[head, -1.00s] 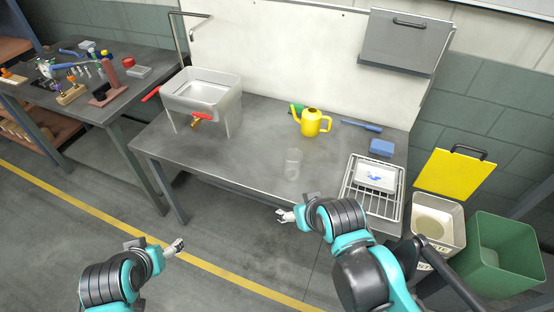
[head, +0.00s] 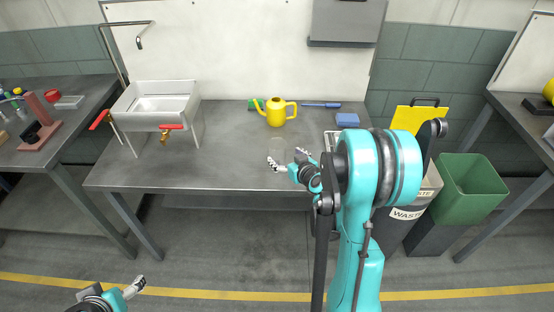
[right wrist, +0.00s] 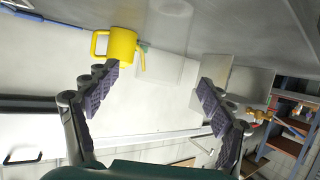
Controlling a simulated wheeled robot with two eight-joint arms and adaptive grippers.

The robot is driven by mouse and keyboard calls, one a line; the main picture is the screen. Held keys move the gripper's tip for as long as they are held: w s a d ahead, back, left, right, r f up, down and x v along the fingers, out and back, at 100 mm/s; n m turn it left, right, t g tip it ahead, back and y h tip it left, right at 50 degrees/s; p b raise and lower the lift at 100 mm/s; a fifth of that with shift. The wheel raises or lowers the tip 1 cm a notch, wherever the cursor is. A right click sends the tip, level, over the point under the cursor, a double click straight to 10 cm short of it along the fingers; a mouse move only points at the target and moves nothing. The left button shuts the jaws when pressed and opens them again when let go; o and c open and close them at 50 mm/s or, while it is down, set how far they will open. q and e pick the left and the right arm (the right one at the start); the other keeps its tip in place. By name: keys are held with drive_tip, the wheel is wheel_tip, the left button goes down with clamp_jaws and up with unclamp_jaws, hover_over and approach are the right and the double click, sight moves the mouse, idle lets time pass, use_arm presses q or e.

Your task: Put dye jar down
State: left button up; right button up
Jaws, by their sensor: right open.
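A clear, faint glass jar (head: 277,146), which I take for the dye jar, stands upright on the grey workbench (head: 225,150), near its front middle. My right gripper (head: 287,158) is open just in front of the jar, its fingers spread and apart from each other. In the right wrist view the open fingers (right wrist: 155,95) show with nothing solid clamped between them. The jar's outline is too faint there to be sure of. My left gripper (head: 135,287) is low at the left, off the bench; its jaws are too small to read.
A yellow watering can (head: 276,112) stands behind the jar; a blue sponge (head: 347,120) lies to the right. A sink with red handles (head: 158,104) is at the left. My right arm hides most of the drying rack. A green bin (head: 468,188) stands at the right.

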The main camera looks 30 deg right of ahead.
sight(274, 147)
drive_tip(key=shift+x, duration=1.05)
drive_tip(key=b+x, duration=0.2)
drive_tip(key=x, duration=0.3)
drive_tip(key=shift+w+f+b, duration=0.1)
drive_tip(key=shift+w+b, duration=0.1)
drive_tip(key=shift+b, duration=0.1)
drive_tip(key=shift+s, duration=0.1)
drive_tip(key=shift+c, duration=0.9)
drive_tip(key=c, duration=1.1)
